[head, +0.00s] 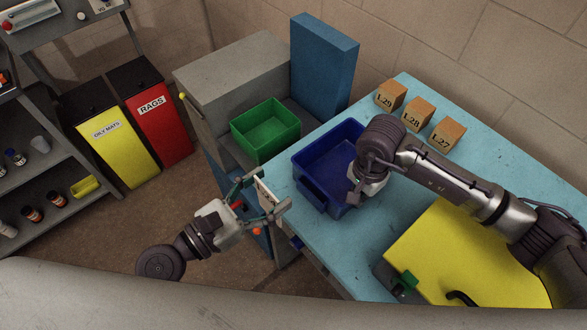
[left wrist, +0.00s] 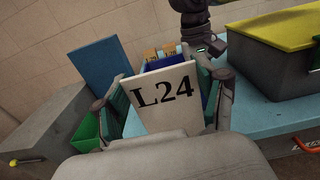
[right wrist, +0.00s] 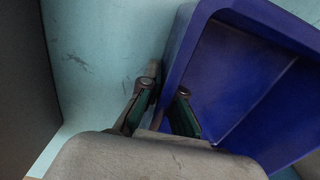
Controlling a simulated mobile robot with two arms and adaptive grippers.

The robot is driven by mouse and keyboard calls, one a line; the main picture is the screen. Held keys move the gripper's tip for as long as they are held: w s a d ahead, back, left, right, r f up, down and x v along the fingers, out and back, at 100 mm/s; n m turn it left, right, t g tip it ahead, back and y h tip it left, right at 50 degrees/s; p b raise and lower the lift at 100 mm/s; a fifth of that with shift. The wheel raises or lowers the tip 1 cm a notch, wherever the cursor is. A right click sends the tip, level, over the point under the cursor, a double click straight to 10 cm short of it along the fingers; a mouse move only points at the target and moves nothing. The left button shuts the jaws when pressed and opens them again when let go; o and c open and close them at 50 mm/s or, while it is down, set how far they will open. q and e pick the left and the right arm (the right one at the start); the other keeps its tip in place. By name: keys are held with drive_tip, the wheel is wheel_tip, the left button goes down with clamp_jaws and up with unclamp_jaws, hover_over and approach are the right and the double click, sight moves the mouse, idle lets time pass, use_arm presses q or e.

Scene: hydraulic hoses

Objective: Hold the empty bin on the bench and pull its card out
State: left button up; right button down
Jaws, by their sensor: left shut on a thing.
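The blue bin (head: 323,160) stands empty on the light blue bench (head: 290,215), near its left edge. My right gripper (head: 362,190) is at the bin's near right side; in the right wrist view its fingers (right wrist: 164,105) straddle the bin's wall (right wrist: 178,60), one inside and one outside, closed on it. My left gripper (head: 268,192) is shut on a white card (head: 266,198), clear of the bin by the bench's left edge. In the left wrist view the card (left wrist: 163,98) faces me, upright and slightly tilted, reading L24, between both fingers.
A green bin (head: 265,130) sits left of the bench by a grey cabinet (head: 230,70) and a blue panel (head: 325,55). Several labelled cartons (head: 418,112) stand at the back. A yellow-topped box (head: 465,260) fills the front right.

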use_arm(q)
drive_tip(key=v, duration=0.5)
drive_tip(key=shift+w, duration=0.1)
drive_tip(key=shift+v, duration=0.9)
drive_tip(key=shift+r, duration=0.1)
use_arm(e)
drive_tip(key=c, duration=1.2)
unclamp_jaws()
drive_tip(key=shift+c, duration=0.2)
drive_tip(key=shift+r, duration=0.15)
wheel_tip(320, 180, up, 12)
drive_tip(key=shift+f, duration=0.1)
drive_tip(key=shift+a, duration=0.1)
